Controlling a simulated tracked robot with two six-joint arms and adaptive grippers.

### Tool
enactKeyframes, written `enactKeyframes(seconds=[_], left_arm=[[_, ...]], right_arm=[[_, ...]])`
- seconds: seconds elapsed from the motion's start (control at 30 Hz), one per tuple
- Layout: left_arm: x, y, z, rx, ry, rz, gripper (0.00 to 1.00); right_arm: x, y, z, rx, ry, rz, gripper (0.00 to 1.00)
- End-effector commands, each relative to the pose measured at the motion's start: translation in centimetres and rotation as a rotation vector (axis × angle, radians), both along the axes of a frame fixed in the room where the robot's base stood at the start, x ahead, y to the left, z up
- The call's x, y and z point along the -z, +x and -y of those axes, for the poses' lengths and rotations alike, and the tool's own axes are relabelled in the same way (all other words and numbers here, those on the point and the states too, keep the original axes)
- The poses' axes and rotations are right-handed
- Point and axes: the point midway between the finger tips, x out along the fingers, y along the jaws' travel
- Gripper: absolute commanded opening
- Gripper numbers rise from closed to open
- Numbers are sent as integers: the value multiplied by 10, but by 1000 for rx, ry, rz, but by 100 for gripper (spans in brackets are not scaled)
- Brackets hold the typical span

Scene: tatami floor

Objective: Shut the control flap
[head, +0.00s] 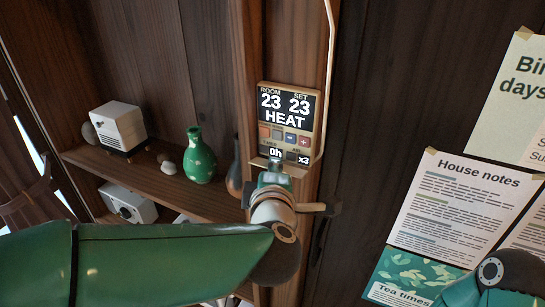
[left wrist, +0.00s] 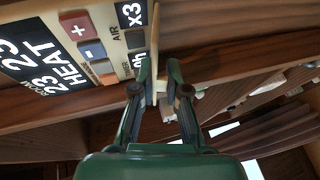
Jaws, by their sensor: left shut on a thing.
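The control panel (head: 263,128) is tan-framed on a wooden post and reads ROOM 23, SET 23, HEAT. Below are small coloured buttons and displays 0h and x3; it also shows in the left wrist view (left wrist: 104,66). The control flap (left wrist: 155,48) is a thin tan plate standing out edge-on from the panel's lower edge, so it is open. My left gripper (left wrist: 159,78) is shut on the flap, one finger on each side. In the head view my left gripper (head: 275,170) is just below the panel, mostly hidden behind its own wrist. My right gripper is out of view.
A wooden shelf (head: 150,185) at left holds a white box device (head: 118,125) and a green vase (head: 200,158). A dark bottle stands near the post. Paper notices (head: 450,205) hang on the dark wall at right, near part of my right arm.

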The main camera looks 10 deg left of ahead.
Motion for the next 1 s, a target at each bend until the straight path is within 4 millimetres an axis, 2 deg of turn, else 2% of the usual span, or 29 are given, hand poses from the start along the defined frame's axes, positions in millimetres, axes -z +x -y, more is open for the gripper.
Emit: enactKeyframes(seconds=[0.37,0.87,0.9,1.0], left_arm=[[-1,0,2,3,54,-176,0],[0,0,1,0,63,-201,0],[0,0,1,0,63,-201,20],[-1,0,1,-1,62,-199,37]], right_arm=[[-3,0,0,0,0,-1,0],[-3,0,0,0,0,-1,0],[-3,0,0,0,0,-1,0],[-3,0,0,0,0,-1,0]])
